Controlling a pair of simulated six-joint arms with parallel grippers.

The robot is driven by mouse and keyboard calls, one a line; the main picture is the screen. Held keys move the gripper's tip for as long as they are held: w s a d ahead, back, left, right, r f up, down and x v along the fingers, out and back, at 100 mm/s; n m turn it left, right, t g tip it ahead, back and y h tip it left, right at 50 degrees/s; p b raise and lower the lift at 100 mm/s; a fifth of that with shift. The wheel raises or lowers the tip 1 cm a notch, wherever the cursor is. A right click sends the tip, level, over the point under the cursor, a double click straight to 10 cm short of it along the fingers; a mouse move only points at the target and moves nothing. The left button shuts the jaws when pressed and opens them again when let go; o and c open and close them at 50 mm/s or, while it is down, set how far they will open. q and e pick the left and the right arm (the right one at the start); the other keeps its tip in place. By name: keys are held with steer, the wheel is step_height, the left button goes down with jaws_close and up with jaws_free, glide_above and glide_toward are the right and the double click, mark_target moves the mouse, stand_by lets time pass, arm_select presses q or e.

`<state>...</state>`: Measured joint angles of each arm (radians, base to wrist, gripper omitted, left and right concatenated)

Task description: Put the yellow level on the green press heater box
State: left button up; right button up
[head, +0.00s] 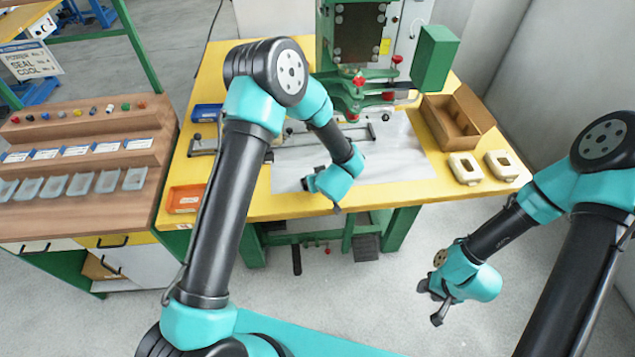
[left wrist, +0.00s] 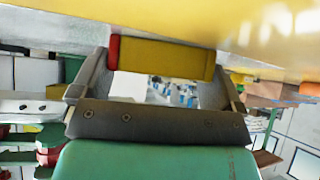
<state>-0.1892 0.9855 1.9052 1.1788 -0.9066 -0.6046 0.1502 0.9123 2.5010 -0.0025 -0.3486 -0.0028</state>
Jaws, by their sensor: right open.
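The green heater box (head: 435,58) stands out on the right side of the green press, above the table. A short yellow bar with a red end, which looks like the yellow level (left wrist: 165,57), lies across the gap of my left gripper (left wrist: 162,68) in the left wrist view. The two dark fingers are spread wide; whether they grip the bar is unclear. In the head view, my left gripper (head: 327,190) is low over the table's front part and the level cannot be made out. My right gripper (head: 437,303) is open and empty, in front of the table.
The yellow table (head: 270,205) carries a grey sheet, an orange tray (head: 185,199), a blue tray (head: 207,113), an open cardboard box (head: 455,120) and two cream parts (head: 465,168). A wooden rack (head: 85,160) with bins stands left.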

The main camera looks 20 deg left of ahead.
arm_select(q)
steer(key=shift+c, duration=0.5)
steer(key=shift+r, duration=0.1)
steer(key=shift+r, duration=1.55)
steer(key=shift+s+d+r, duration=0.2)
steer(key=shift+s, duration=0.4)
steer(key=s+d+r, duration=0.1)
steer(key=s+d, duration=0.3)
steer(key=s, duration=1)
steer(key=shift+r, duration=0.2)
